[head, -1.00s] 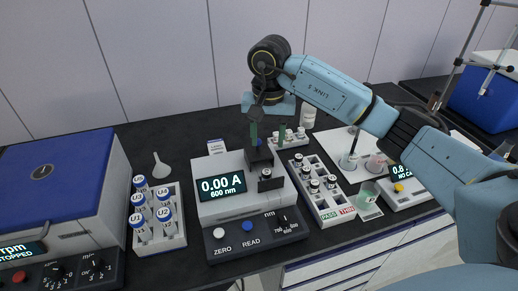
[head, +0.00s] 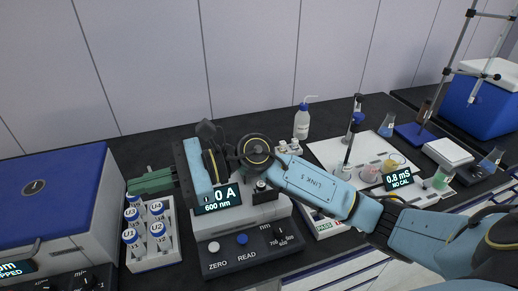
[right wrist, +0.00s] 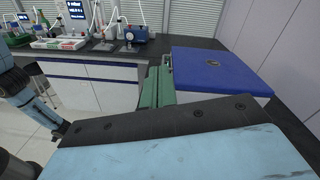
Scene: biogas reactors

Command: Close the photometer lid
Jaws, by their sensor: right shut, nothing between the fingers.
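The photometer (head: 245,240) stands in the middle of the bench, with ZERO and READ buttons on its front panel. My right arm crosses in front of its upper part and covers part of its display (head: 222,198). A dark round-topped piece (head: 262,185) shows at the top right of the photometer. The lid itself is hidden behind my arm, so I cannot tell its position. My right gripper (head: 150,181) is shut and empty, its green fingers pointing left above the tube rack. The fingers also show in the right wrist view (right wrist: 157,86). My left gripper is not in view.
A blue-lidded centrifuge (head: 50,190) stands at the left, close to my right fingertips. A white rack (head: 168,252) of several blue-capped tubes sits below them. A wash bottle (head: 302,122), flasks and a conductivity meter (head: 398,180) stand to the right.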

